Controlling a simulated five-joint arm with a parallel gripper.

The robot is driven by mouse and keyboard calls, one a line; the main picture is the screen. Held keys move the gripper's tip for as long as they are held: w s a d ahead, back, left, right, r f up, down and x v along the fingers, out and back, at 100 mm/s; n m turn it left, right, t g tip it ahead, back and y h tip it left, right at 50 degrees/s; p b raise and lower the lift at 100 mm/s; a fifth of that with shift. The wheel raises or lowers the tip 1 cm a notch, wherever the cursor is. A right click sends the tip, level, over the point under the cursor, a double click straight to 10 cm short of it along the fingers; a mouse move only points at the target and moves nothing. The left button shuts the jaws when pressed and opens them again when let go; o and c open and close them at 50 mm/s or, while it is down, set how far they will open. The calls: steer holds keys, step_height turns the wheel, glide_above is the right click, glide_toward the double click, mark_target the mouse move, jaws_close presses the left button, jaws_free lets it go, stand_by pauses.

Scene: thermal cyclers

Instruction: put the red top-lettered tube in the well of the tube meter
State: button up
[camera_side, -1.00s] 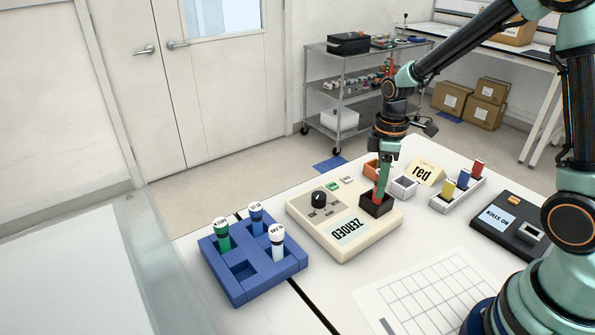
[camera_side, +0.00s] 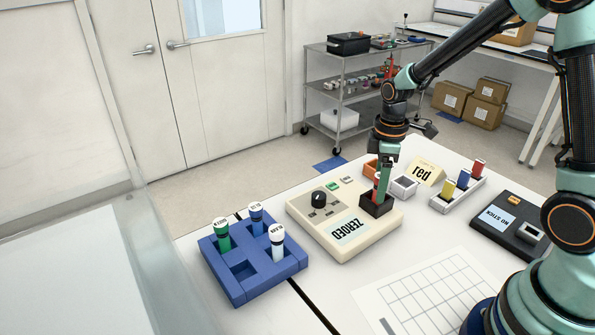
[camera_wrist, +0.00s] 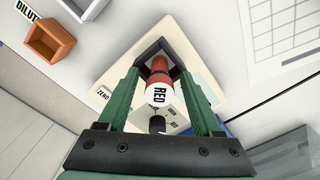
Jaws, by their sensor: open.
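The red tube (camera_wrist: 159,83) stands in the dark well (camera_side: 379,207) of the tube meter (camera_side: 333,228). Its white cap, lettered RED (camera_wrist: 158,95), faces the wrist camera. In the side view the red tube (camera_side: 376,184) is partly hidden by my gripper. My gripper (camera_side: 381,186) is at the well, with its fingers around the tube; the wrist view shows the green fingers (camera_wrist: 160,88) spread on either side of it with gaps. The meter's display reads ZEROED (camera_side: 351,231).
A blue rack (camera_side: 268,276) at left holds green, blue and white tubes. A white rack (camera_side: 440,203) holds yellow, blue and red tubes.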

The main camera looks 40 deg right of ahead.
step_height(320, 180, up, 11)
steer(key=shift+r, duration=0.15)
steer(key=s+a+r+m+t, duration=0.5)
steer(key=s+m, duration=0.4)
steer(key=shift+a+t, duration=0.25)
steer(key=shift+t, duration=0.05)
